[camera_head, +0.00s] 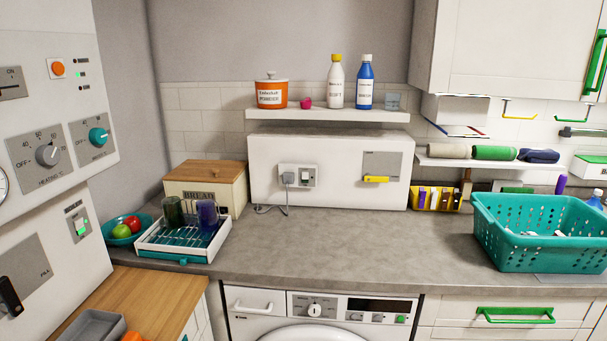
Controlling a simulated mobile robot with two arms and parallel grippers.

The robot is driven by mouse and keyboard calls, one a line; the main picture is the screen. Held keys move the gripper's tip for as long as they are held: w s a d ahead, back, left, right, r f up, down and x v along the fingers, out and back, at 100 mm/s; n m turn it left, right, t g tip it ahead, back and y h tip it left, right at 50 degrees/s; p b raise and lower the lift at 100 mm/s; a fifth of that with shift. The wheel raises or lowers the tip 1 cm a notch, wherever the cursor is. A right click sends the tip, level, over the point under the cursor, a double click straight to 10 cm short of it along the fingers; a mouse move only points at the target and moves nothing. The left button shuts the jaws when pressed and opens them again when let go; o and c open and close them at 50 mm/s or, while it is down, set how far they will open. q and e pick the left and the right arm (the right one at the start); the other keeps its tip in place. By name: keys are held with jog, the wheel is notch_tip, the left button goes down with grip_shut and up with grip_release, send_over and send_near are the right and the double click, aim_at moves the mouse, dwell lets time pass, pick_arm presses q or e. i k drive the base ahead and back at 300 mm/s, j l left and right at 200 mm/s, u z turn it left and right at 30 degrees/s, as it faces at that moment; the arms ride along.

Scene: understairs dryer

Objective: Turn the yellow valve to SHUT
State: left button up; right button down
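The yellow valve (376,180) is a short lever on a grey plate (382,161) on the right part of a white boxed-in panel (265,158) at the back of the worktop. The lever lies about level, near the plate's lower edge. Any marking on the plate is too small to read. Neither of my grippers is in view, and nothing touches the valve.
The grey worktop (350,240) in front of the panel is mostly clear. A dish rack (185,238) and bread bin (205,185) stand left. A teal basket (540,230) stands right. A shelf (328,115) with bottles hangs above the panel. A socket (298,176) is left of the valve.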

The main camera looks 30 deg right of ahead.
aim_at(369, 178)
jog(key=z, duration=1.35)
